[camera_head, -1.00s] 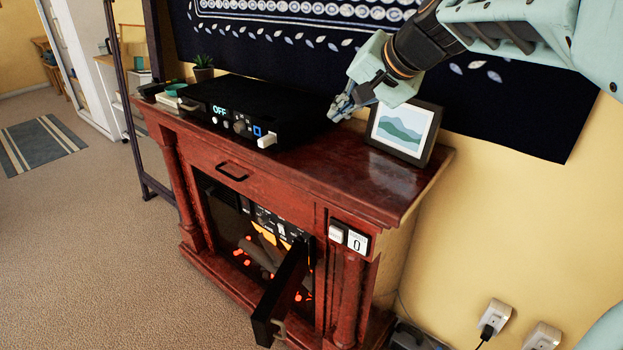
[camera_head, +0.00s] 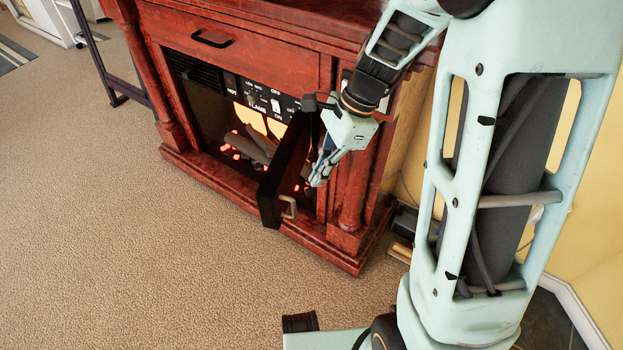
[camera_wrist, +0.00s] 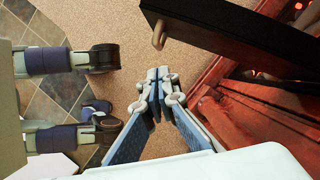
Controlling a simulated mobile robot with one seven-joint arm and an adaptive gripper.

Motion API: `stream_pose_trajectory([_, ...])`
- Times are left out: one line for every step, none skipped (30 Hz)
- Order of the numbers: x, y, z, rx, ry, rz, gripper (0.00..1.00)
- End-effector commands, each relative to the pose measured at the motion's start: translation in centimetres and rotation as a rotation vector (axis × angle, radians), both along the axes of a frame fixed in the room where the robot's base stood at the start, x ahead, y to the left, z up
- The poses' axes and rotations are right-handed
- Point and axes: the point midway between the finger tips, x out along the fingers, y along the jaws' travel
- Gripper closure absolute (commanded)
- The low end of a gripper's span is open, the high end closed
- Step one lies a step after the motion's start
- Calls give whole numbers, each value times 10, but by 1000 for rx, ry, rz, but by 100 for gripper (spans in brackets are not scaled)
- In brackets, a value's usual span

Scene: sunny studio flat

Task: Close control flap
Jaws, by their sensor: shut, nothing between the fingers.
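The control flap (camera_head: 283,178) is a black panel on the front of the red-brown wooden fireplace. It stands swung open, jutting out towards the room, with a pale handle (camera_head: 289,207) on its outer end. In the wrist view the flap (camera_wrist: 240,40) crosses the top right, and its handle (camera_wrist: 159,34) hangs near the top middle. My gripper (camera_head: 318,181) is just right of the flap, on its handle side, pointing down. In the wrist view my gripper's fingertips (camera_wrist: 160,82) are together and empty, below the handle and apart from it.
The control panel (camera_head: 262,97) with switches and a glowing fire shows behind the flap. A drawer handle (camera_head: 211,39) is above. The fireplace's right pillar (camera_head: 352,195) stands close behind my gripper. Carpet (camera_head: 120,220) in front is clear. A dark box lies on the floor at right.

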Motion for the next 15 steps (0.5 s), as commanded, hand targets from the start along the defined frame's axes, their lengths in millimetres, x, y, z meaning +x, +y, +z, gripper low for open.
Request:
stream_pose_trajectory([-2,3,-12,-1,3,2,100])
stream_pose_trajectory([-2,5,-17,-1,3,3,100])
stream_pose_trajectory([-3,8,-25,-1,3,4,100])
stream_pose_trajectory([-3,11,-30,0,1,5,100])
stream_pose_trajectory([-4,13,-35,0,1,5,100])
stream_pose_trajectory([-5,15,-42,0,2,5,100])
stream_pose_trajectory([-5,17,-48,0,1,5,100])
stream_pose_trajectory([-5,19,-52,0,0,4,100])
stream_pose_trajectory([-6,21,-58,0,0,4,100])
stream_pose_trajectory([-6,22,-61,0,-1,4,100])
stream_pose_trajectory([-6,24,-65,-1,-2,4,100])
stream_pose_trajectory([-6,26,-69,0,-1,4,100])
stream_pose_trajectory([-7,27,-72,0,-1,4,100])
stream_pose_trajectory([-7,28,-74,0,-1,4,100])
stream_pose_trajectory([-7,29,-76,-1,-2,5,100])
